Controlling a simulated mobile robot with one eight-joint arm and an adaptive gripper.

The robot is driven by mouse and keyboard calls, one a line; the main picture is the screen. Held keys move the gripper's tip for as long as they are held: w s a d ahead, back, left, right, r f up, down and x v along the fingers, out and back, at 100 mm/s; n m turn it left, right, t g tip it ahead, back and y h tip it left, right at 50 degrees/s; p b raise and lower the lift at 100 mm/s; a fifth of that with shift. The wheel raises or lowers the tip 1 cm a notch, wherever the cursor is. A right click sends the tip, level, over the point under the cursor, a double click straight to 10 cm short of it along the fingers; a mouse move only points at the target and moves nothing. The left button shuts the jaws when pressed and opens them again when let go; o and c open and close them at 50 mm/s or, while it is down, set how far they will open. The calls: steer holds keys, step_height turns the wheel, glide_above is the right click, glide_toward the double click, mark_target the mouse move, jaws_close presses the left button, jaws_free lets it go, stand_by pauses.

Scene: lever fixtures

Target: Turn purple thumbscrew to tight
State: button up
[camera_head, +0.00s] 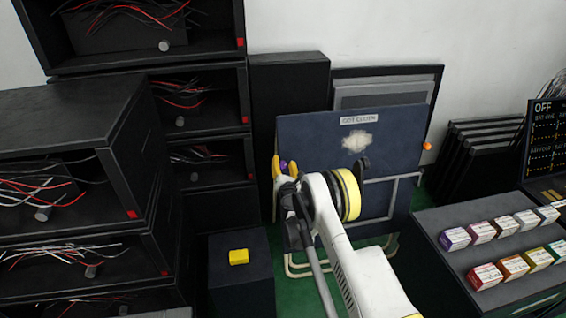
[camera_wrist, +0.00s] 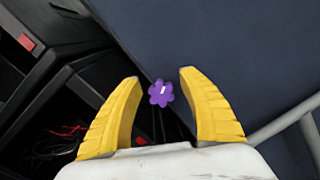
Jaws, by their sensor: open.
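The purple thumbscrew (camera_wrist: 161,93) shows in the wrist view as a small lobed knob with a pale mark, at the edge of a dark blue panel (camera_wrist: 235,50). My gripper (camera_wrist: 159,76) is open, with one yellow finger on each side of the thumbscrew and a gap to both. I cannot tell how far the thumbscrew is beyond the fingertips. In the head view the thumbscrew (camera_head: 283,165) is a small purple spot beside the yellow fingers (camera_head: 284,172), at the left edge of the blue panel (camera_head: 310,135). My arm covers part of the panel.
An orange knob (camera_head: 427,146) sits at the panel's right edge. Black racks with loose wires (camera_head: 200,125) stand at left. A yellow block (camera_head: 238,256) lies on a dark box below. Small coloured boxes (camera_head: 482,232) stand on a counter at right. A pale tube frame (camera_head: 395,200) stands near my arm.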

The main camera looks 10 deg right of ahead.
jaws_close()
